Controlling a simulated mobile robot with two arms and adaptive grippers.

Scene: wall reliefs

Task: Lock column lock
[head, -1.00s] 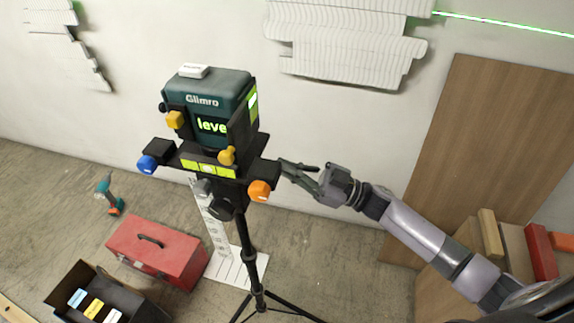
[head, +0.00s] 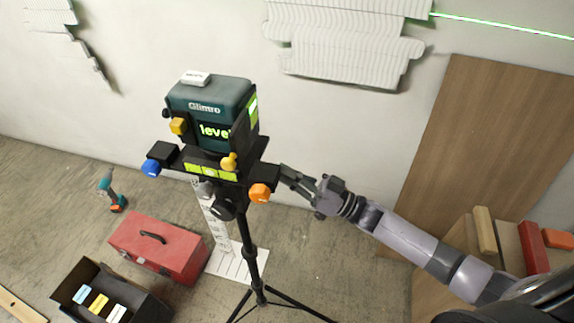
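A dark teal laser level (head: 209,102) marked Glimro stands on a black tripod column (head: 248,235). Around its mount are a blue knob (head: 151,168), an orange knob (head: 260,193), yellow knobs (head: 229,162), a grey knob (head: 204,190) and a black knob (head: 223,209) beside the column. I cannot tell which one is the column lock. My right gripper (head: 283,176) reaches in from the right, its fingertips close to the black block above the orange knob. Contact and the finger gap are unclear. My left gripper is not in view.
A red toolbox (head: 180,246), an open black box (head: 85,279) with coloured labels and a teal drill (head: 110,190) are on the floor at left. A wooden board (head: 480,150) leans on the wall at right. Tripod legs (head: 298,303) spread at the bottom.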

